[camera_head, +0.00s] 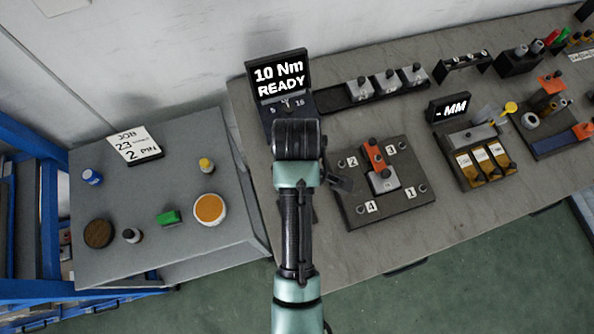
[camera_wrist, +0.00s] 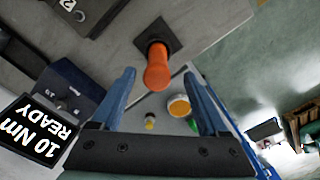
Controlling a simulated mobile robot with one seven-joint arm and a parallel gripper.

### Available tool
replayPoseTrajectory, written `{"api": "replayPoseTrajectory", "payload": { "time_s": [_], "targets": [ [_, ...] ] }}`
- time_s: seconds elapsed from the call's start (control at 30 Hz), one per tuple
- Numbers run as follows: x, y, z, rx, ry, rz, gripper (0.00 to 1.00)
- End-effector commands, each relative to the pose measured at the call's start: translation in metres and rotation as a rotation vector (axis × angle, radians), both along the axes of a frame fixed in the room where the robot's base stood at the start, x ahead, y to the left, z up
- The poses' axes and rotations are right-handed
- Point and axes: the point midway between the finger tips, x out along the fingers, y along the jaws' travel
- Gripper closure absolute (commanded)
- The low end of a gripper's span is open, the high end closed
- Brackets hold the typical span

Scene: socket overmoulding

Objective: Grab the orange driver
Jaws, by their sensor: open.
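The orange driver (camera_wrist: 157,68) shows in the wrist view, its handle pointing toward the camera. It rises from a dark square base (camera_wrist: 158,38) on the grey bench. My gripper (camera_wrist: 158,76) is open, with one blue finger on each side of the driver's handle in the picture. The handle shows between the fingers with gaps on both sides, and I see no contact. In the head view my arm hides the driver.
A torque display (camera_head: 279,77) reading "10 Nm READY" stands behind my arm. A fixture plate (camera_head: 403,201) with numbered corners and an orange-and-grey part lies to the right. A side table (camera_head: 160,250) at left holds small containers and a green block.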

Motion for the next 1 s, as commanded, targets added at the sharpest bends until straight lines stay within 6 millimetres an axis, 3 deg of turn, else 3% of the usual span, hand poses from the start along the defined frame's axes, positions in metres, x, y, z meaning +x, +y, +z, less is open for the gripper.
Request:
{"api": "replayPoseTrajectory", "payload": {
  "time_s": [0.13, 0.43, 0.7, 1.0],
  "targets": [
    [0.0, 0.0, -0.023, 0.0, 0.001, -0.001, 0.22],
    [0.001, -0.001, -0.044, -0.001, -0.002, -0.002, 0.22],
    [0.003, -0.001, -0.078, 0.0, -0.003, -0.002, 0.22],
    [0.003, -0.001, -0.088, 0.0, -0.007, -0.002, 0.22]
  ]
}}
